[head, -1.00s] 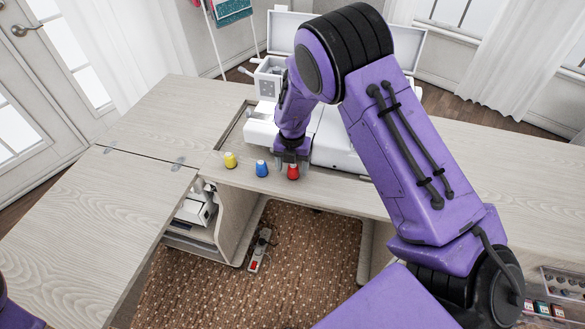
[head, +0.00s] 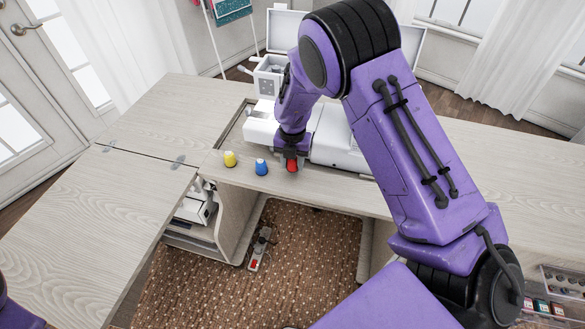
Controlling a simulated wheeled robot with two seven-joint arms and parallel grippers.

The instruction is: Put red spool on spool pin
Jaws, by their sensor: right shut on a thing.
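The red spool (head: 292,166) is at the front edge of the cabinet top, to the right of the blue spool. My right gripper (head: 291,160) comes down from above and is shut on the red spool. I cannot tell whether the spool still touches the wood. The white sewing machine (head: 335,140) lies behind my right arm, which hides much of it. I cannot make out the spool pin. My left gripper is out of view; only a bit of my left arm shows at the lower left edge.
A yellow spool (head: 230,159) and a blue spool (head: 261,167) stand on the cabinet top (head: 150,120) left of the red one. An organiser tray (head: 565,283) is at the lower right. The left leaf of the cabinet is bare.

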